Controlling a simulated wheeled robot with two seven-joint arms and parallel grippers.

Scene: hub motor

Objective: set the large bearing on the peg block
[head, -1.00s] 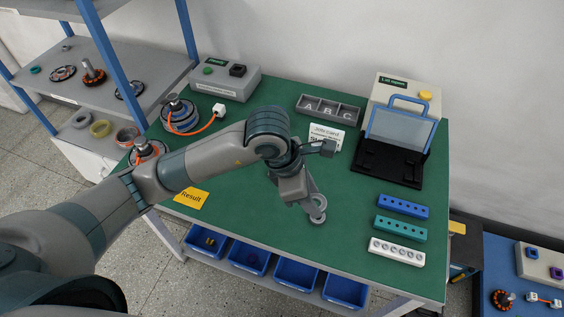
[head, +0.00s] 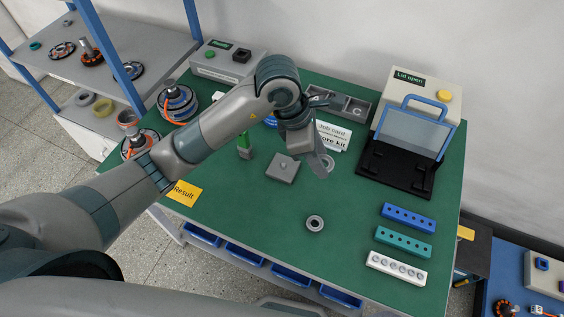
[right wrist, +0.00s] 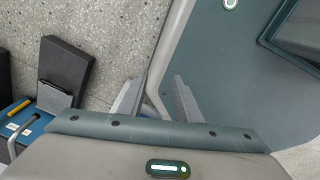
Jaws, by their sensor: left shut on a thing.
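My left gripper (head: 318,160) is shut on a grey ring-shaped bearing (head: 328,163), partly hidden by the fingers, and holds it to the right of the peg block. The peg block (head: 283,168) is a flat grey square with a short peg on top, and no ring sits on it. A second grey bearing ring (head: 315,232) lies flat on the green table nearer the front. I cannot tell by size which ring is the large one. My right gripper (right wrist: 157,98) is open and empty in the right wrist view, over the floor.
A white job card (head: 332,136) stands just behind the held ring. A small green-topped post (head: 244,146) stands left of the peg block. Blue, teal and white hole strips (head: 396,267) lie at the right. A black open-lidded fixture (head: 395,168) is at the back right.

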